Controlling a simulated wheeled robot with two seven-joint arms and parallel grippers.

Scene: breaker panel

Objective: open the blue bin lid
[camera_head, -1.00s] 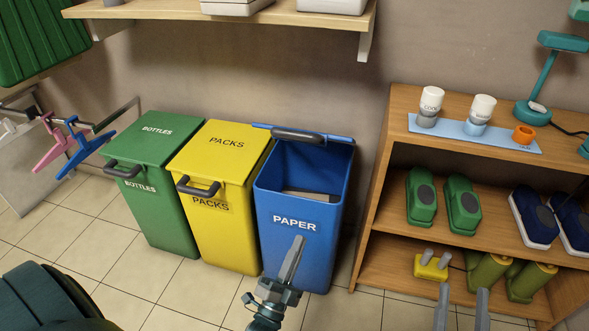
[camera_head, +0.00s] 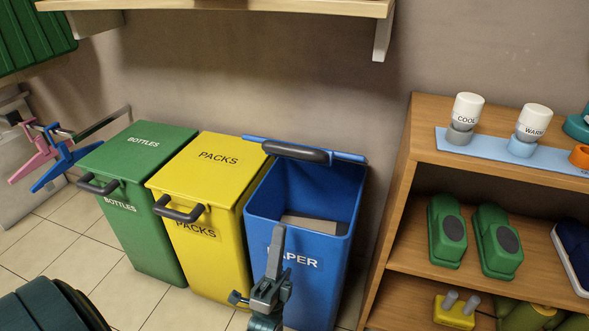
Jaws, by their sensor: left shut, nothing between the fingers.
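The blue bin (camera_head: 312,252), labelled PAPER, stands at the right end of a row of bins. Its lid (camera_head: 345,156) is swung up at the back edge, seen nearly edge-on, with the dark handle (camera_head: 296,153) at its top. The bin's mouth is open and something pale lies inside. My left gripper (camera_head: 275,244) is shut and empty, in front of the bin's front face, covering part of the label. It is well apart from the lid and handle. My right gripper is out of view.
The yellow PACKS bin (camera_head: 215,165) and green BOTTLES bin (camera_head: 135,155) stand to the left, lids closed. A wooden shelf unit (camera_head: 400,190) with shoes and cups stands to the right. A wall shelf (camera_head: 230,8) hangs above.

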